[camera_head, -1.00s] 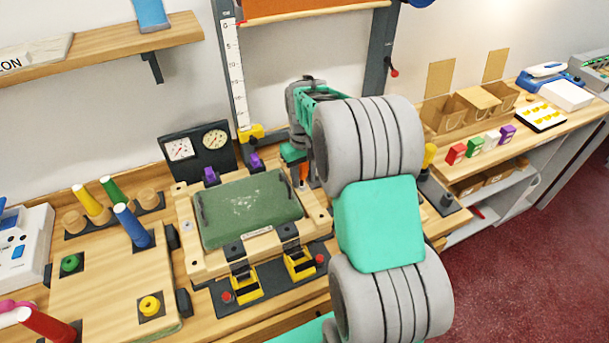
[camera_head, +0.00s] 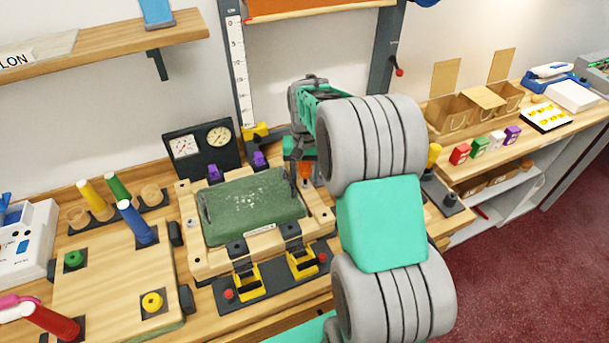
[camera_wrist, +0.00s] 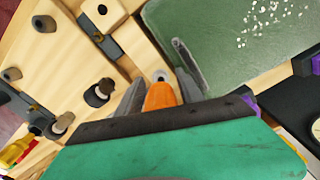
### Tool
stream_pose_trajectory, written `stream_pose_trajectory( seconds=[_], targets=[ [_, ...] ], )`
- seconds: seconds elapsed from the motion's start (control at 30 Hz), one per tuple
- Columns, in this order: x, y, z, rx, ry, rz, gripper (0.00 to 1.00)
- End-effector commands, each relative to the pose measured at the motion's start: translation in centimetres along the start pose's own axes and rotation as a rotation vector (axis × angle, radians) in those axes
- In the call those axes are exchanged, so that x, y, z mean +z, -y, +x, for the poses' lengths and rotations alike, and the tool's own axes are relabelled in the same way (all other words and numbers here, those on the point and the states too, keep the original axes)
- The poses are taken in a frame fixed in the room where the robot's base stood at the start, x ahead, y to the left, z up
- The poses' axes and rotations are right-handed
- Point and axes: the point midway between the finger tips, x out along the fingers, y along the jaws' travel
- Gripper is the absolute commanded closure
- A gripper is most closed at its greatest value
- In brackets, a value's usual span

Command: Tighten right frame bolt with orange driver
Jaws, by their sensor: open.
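The orange driver (camera_head: 305,172) shows in the head view at the right side of the wooden frame (camera_head: 200,267), partly hidden by my arm. In the wrist view, its orange handle (camera_wrist: 162,97) lies between the two grey fingers of my gripper (camera_wrist: 158,88), with gaps that fit open jaws. A small grey round part (camera_wrist: 161,76) shows just beyond the handle; I cannot tell whether it is the right frame bolt. In the head view my gripper (camera_head: 299,178) is low over the frame's right side. The green panel (camera_head: 250,212) lies within the frame.
Yellow toggle clamps (camera_head: 247,283) stand along the frame's front. A gauge block (camera_head: 200,147) stands behind it. To the left is a wooden board (camera_head: 110,285) with coloured pegs. A yellow-handled tool (camera_wrist: 18,150) and several round posts show left in the wrist view.

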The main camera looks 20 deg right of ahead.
Motion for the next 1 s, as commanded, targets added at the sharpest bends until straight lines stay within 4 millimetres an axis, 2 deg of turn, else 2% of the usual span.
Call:
stream_pose_trajectory(
  seconds=[0.07,0.6,0.7,0.87,1.0],
  targets=[
    [-0.07,-0.10,-0.02,0.000,0.000,-0.095,0.56],
    [-0.62,-0.91,-0.03,0.000,0.000,-1.187,0.56],
    [-0.66,-0.97,-0.02,0.000,0.000,-1.274,0.56],
    [-0.65,-0.97,-0.02,0.000,0.000,-1.283,0.56],
    [-0.65,-0.96,-0.02,0.000,0.000,-1.282,0.66]
  ],
)
